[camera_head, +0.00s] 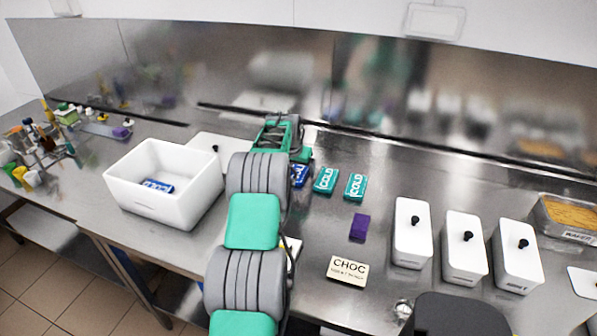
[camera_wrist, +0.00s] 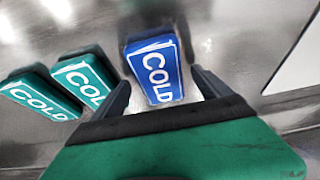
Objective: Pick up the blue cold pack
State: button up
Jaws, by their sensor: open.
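A blue cold pack (camera_wrist: 154,68) with white COLD lettering lies on the steel counter. In the wrist view it lies between and just ahead of the two fingers of my gripper (camera_wrist: 160,90), which is open and empty. In the head view the pack (camera_head: 300,175) shows only in part beside my arm, which hides the rest. Another blue cold pack (camera_head: 157,186) lies inside the white open bin (camera_head: 185,205) at the left. My gripper (camera_head: 300,155) reaches down at the back of the counter in the head view, its fingertips mostly hidden.
Two teal cold packs (camera_head: 326,180) (camera_head: 355,186) lie close to the blue one. A purple block (camera_head: 359,227), a CHOC card (camera_head: 347,270) and several white lidded tubs (camera_head: 412,235) stand to the right. A white lid (camera_head: 213,143) lies behind the bin.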

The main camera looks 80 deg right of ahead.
jog(key=shift+c, duration=0.4)
jog(key=c, duration=1.5)
jog(key=shift+c, duration=1)
jog(key=shift+r, duration=0.1)
